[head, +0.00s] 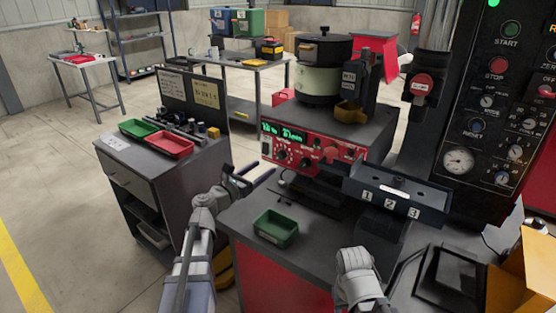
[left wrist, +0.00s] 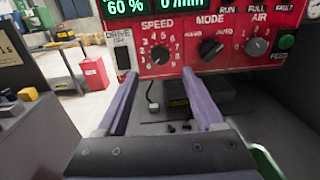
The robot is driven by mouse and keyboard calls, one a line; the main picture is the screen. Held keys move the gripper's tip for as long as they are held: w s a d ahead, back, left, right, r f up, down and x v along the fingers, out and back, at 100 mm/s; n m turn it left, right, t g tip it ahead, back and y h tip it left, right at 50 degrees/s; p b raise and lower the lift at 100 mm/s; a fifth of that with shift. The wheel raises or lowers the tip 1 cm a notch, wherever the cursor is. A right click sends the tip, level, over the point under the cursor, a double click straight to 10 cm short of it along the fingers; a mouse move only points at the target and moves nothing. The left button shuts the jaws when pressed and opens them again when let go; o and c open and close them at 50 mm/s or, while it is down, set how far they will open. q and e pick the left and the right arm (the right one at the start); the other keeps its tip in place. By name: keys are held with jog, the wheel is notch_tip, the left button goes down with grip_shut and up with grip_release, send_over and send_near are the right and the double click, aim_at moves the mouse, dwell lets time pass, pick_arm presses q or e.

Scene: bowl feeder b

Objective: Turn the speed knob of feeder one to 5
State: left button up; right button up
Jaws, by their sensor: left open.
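The feeder's red control panel (head: 322,150) faces my left arm. The black speed knob (left wrist: 160,55) sits at its left, inside a ring of printed numbers; its exact setting is hard to read. The knob also shows small in the head view (head: 282,155). The display (left wrist: 165,5) above reads 60 % and 0 /min. My left gripper (left wrist: 158,76) is open and empty, its two fingers pointing at the panel on either side of the speed knob's position in the picture. They appear short of the panel. My right gripper is out of sight; only its arm shows.
The mode knob (left wrist: 210,48) and air knob (left wrist: 257,46) lie right of the speed knob; a drive switch (left wrist: 123,60) is at its left. The feeder bowl (head: 320,75) stands above. A green bin (head: 276,229) and a numbered chute (head: 395,197) are nearby.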

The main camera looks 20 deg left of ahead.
aim_at(279, 156)
pick_arm(q)
jog(key=shift+w, duration=0.1)
jog(key=x, duration=0.7)
jog(key=shift+w+d, duration=0.15)
jog(key=shift+w, duration=0.15)
jog(key=shift+c, duration=0.4)
grip_shut()
